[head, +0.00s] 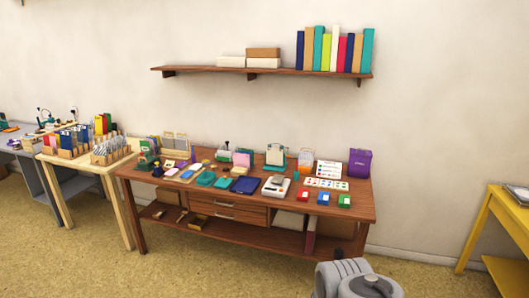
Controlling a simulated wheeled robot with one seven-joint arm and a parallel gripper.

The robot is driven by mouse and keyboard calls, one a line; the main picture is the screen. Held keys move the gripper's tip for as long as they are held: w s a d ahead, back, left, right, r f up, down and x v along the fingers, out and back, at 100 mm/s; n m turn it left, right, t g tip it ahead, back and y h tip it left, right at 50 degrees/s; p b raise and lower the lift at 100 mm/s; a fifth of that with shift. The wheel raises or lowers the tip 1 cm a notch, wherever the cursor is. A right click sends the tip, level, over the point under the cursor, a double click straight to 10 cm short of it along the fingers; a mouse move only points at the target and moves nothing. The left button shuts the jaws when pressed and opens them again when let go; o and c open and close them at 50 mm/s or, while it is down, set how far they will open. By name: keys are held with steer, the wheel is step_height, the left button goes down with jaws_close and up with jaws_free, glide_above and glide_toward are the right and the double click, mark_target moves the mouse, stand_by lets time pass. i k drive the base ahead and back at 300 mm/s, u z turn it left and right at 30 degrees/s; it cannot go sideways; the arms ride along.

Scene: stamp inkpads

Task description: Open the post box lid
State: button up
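A purple upright box (359,163) stands at the back right corner of the brown table and looks like the post box. My gripper is not in view. Only a grey part of my own arm shows at the bottom edge, right of centre, in front of the table and well apart from the purple box.
The brown table (355,208) is crowded. A wall shelf (290,72) hangs above. A yellow table (496,222) stands right, with free floor between.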

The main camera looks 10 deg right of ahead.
mark_target(354, 151)
steer(key=z, duration=0.35)
steer(key=i, duration=2.4)
steer(key=z, duration=0.65)
steer(key=i, duration=0.55)
steer(key=z, duration=0.15)
